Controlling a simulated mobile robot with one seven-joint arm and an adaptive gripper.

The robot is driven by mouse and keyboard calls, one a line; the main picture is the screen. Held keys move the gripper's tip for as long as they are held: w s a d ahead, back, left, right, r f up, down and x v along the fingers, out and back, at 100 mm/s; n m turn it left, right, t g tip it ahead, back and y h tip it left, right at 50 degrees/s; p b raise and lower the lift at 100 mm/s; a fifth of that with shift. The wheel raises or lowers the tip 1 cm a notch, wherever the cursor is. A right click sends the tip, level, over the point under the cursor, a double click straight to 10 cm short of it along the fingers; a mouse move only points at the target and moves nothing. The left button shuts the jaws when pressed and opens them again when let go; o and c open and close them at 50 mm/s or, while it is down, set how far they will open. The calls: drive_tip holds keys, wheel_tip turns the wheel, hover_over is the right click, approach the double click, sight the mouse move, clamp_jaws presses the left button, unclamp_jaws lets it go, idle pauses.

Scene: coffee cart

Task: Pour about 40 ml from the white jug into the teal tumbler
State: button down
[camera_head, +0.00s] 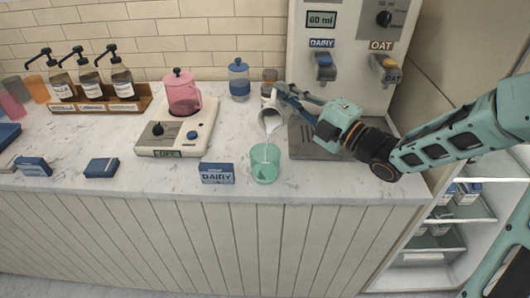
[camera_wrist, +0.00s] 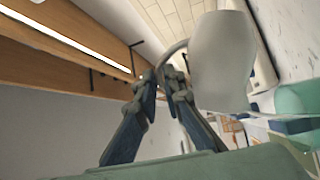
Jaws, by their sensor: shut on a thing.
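The white jug (camera_head: 270,118) is held tilted above the teal tumbler (camera_head: 264,171). A pale stream falls from its lip into the tumbler. The tumbler stands upright near the counter's front edge; the liquid level in it is too small to read. My gripper (camera_head: 285,93) is shut on the jug, on its right side. In the wrist view the jug (camera_wrist: 222,62) is large and tilted, with its handle between my fingers (camera_wrist: 162,85). The tumbler shows at the right edge of the wrist view (camera_wrist: 296,98).
The dispenser (camera_head: 345,60) with DAIRY and OAT taps stands behind, its display reading 60 ml. A DAIRY sign (camera_head: 217,173) stands just left of the tumbler.

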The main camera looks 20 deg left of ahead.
drive_tip(key=w+m+p, duration=0.1)
drive_tip(key=p, duration=0.1)
drive_tip(key=w+m+h+p, duration=0.1)
drive_tip(key=m+p, duration=0.1)
drive_tip(key=p, duration=0.1)
drive_tip(key=shift+w+r+h, duration=0.2)
drive_tip(key=shift+r+h, duration=0.1)
drive_tip(key=m+p, duration=0.1)
drive_tip(key=p, duration=0.2)
drive_tip(key=shift+w+m+h, duration=0.3)
drive_tip(key=shift+w+h, duration=0.1)
drive_tip(key=shift+w+d+f+m+g, duration=0.15)
drive_tip(key=shift+f+m+g, duration=0.1)
drive_tip(key=shift+f, duration=0.2)
drive_tip(key=shift+w+a+f+m+g, duration=0.15)
drive_tip(key=shift+f+g, duration=0.1)
drive_tip(key=shift+f, duration=0.2)
drive_tip(key=shift+w+d+f+m+h+p, duration=0.1)
drive_tip(key=shift+f+m+h+p, duration=0.25)
drive_tip(key=shift+p, duration=0.15)
drive_tip(key=shift+w+r+p, duration=0.15)
drive_tip(key=shift+p, duration=0.4)
